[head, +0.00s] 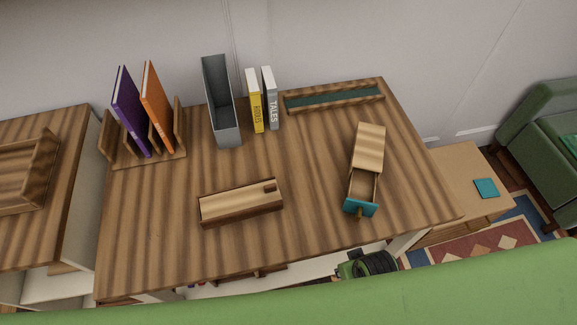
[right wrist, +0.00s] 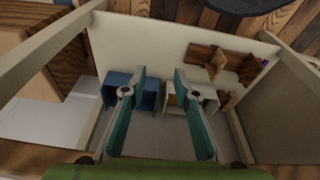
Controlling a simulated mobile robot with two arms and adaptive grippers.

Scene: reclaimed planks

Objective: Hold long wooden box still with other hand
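A long wooden box (head: 241,203) with a pale top and a small dark notch at its right end lies on the striped wooden table, left of centre in the head view. A second long wooden box (head: 369,145) lies to its right, with a teal-fronted drawer (head: 361,206) pulled out toward the front edge. I cannot tell which box the task names. My right gripper (right wrist: 159,73) shows in the right wrist view with its two teal fingers apart and nothing between them. Neither box can be made out there. My left gripper is not in view.
The table (head: 150,240) also holds a rack (head: 178,143) with purple and orange books, a grey holder (head: 222,100), yellow and grey books, and a green-lined tray (head: 335,97). Its front left is clear. Below my right gripper are a blue cubby (right wrist: 117,80) and wooden pieces.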

